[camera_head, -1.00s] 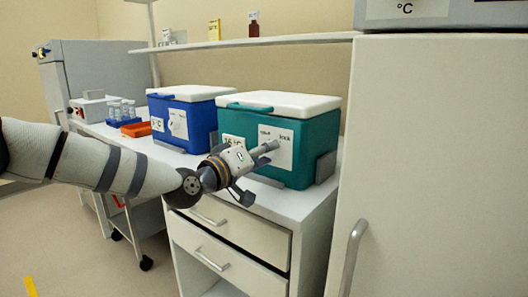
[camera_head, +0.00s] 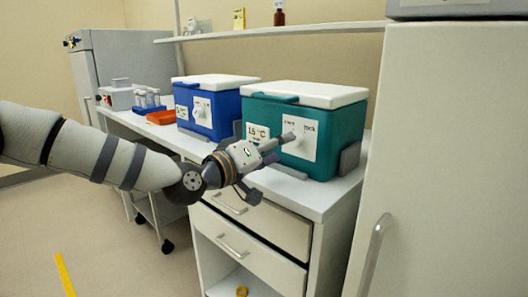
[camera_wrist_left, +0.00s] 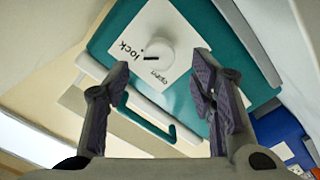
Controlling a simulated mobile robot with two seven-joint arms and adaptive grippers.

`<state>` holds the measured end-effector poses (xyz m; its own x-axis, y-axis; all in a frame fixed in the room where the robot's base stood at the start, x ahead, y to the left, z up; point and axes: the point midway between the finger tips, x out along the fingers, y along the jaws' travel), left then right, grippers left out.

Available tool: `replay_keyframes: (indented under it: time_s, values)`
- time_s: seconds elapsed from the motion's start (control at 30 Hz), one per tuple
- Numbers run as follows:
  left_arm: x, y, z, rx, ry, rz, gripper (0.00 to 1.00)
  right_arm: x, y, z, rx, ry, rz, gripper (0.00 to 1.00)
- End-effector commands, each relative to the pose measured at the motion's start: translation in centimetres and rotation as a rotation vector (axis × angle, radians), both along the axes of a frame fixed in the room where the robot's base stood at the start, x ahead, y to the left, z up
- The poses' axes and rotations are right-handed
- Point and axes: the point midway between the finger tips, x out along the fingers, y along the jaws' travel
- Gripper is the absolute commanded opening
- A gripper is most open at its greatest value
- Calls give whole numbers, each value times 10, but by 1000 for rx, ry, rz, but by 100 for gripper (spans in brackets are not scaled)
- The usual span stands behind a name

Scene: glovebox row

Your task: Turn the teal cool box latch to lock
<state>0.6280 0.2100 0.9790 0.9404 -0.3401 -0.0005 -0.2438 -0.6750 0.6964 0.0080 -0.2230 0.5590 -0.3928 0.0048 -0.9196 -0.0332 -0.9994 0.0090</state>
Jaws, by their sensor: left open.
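The teal cool box (camera_head: 335,135) with a white lid stands on the white counter. Its front has a white label plate (camera_head: 309,152) with a round white latch knob (camera_wrist_left: 158,50). In the left wrist view, the words "lock" and "open" are beside the knob, and its short black mark lies between them. My left gripper (camera_head: 272,165) is open and empty in front of the box. In the left wrist view, the fingers (camera_wrist_left: 162,65) point at the plate with the knob between them, apparently not touching it. In the head view, the upper finger partly covers the plate. My right gripper is not in view.
A blue cool box (camera_head: 228,113) stands to the left, beyond it an orange tray (camera_head: 160,117) and a rack of vials (camera_head: 148,101). Grey brackets (camera_head: 349,158) flank the teal box. A tall white cabinet (camera_head: 450,160) closes off the right. Drawers (camera_head: 255,258) are below the counter.

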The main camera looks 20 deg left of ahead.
Motion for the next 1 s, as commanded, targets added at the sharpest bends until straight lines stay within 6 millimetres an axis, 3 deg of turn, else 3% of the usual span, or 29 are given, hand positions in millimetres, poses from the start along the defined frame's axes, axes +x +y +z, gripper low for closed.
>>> replay_keyframes:
  time_s: [0.1,0.3,0.83,0.93,1.0]
  values:
    - [-32,11,2,-5,-2,1,50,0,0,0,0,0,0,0]
    - [-65,24,2,-2,-3,1,50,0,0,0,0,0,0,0]
    - [-72,24,-2,3,5,-3,50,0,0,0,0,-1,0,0]
    - [-79,10,-35,33,93,-28,50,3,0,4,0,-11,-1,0]
    - [-95,-8,-84,78,225,-62,50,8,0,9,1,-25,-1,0]
